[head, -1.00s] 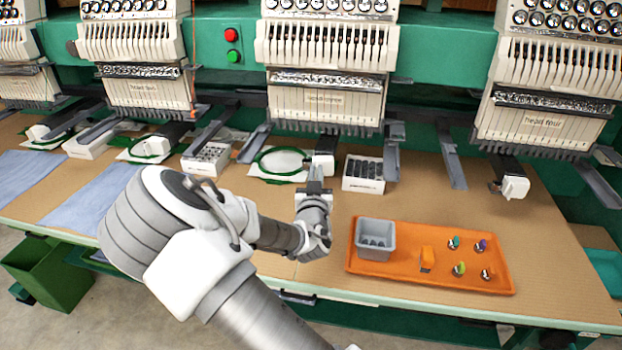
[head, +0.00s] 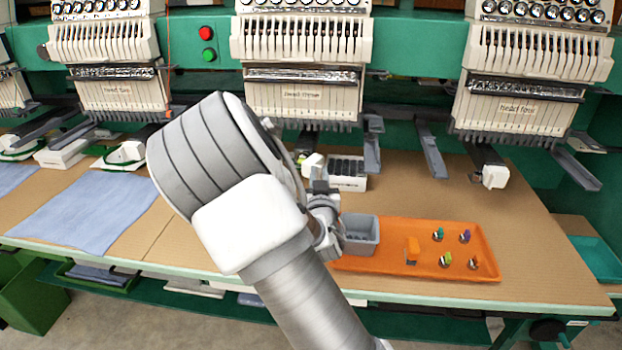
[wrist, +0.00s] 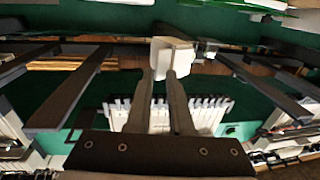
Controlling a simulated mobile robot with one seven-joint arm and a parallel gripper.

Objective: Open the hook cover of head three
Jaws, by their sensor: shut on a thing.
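Head three (head: 302,95) is the middle sewing head in the head view, with its name label on the front. Its white hook cover (head: 312,161) sits low under the head, at the end of the dark arm there. My gripper (head: 317,174) reaches it from the front. In the wrist view the white cover (wrist: 171,55) lies between the tips of my two fingers (wrist: 166,75), which are shut on it. The cover looks tilted there; how far it is swung is hard to tell. My own arm hides the area left of the cover in the head view.
A white box with dark compartments (head: 347,172) stands just right of the cover. An orange tray (head: 400,263) with a grey bin (head: 361,234) and several small parts lies in front of it. Grey brackets (head: 374,139) hang beside the head.

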